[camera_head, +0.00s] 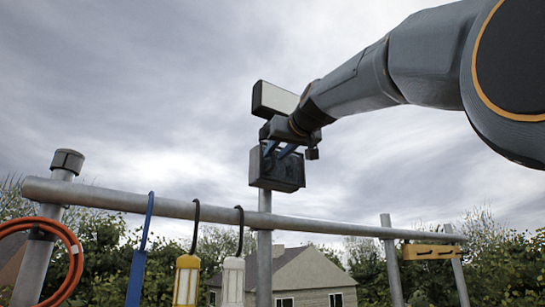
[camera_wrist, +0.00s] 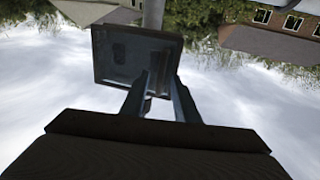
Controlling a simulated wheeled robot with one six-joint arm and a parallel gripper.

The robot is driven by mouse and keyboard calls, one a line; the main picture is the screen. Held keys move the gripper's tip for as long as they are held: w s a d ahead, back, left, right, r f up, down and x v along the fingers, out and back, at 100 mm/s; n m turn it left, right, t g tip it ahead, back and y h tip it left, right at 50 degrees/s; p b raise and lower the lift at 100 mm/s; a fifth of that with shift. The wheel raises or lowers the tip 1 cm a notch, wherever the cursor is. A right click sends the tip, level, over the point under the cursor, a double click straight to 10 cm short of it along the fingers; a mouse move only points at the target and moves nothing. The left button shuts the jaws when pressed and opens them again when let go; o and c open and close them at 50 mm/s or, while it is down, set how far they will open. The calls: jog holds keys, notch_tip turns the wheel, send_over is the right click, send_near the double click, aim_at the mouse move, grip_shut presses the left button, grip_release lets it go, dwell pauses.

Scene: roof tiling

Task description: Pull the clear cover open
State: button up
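The grey box (camera_head: 277,183) is fixed to an upright post, and its front carries a dark, see-through cover. The wrist view shows the cover (camera_wrist: 113,66) from close up, with dim shapes behind it. The cover looks closed against the box. My gripper (camera_head: 280,151) is in front of the box, its two blue fingers reaching toward the upper part. In the wrist view my gripper (camera_wrist: 160,76) has its fingers apart, close to one side edge of the cover. I cannot tell whether a finger touches the cover. Nothing is seen held between the fingers.
A pale-faced box-shaped unit (camera_head: 274,99) is above the grey box. A metal rail (camera_head: 160,205) runs below, with an orange cable (camera_head: 72,262), a blue strap (camera_head: 137,270), a yellow lamp (camera_head: 187,280) and a white lamp (camera_head: 233,282). A yellow bracket (camera_head: 432,251) sits at right.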

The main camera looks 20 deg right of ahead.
grip_shut()
dwell(1.3)
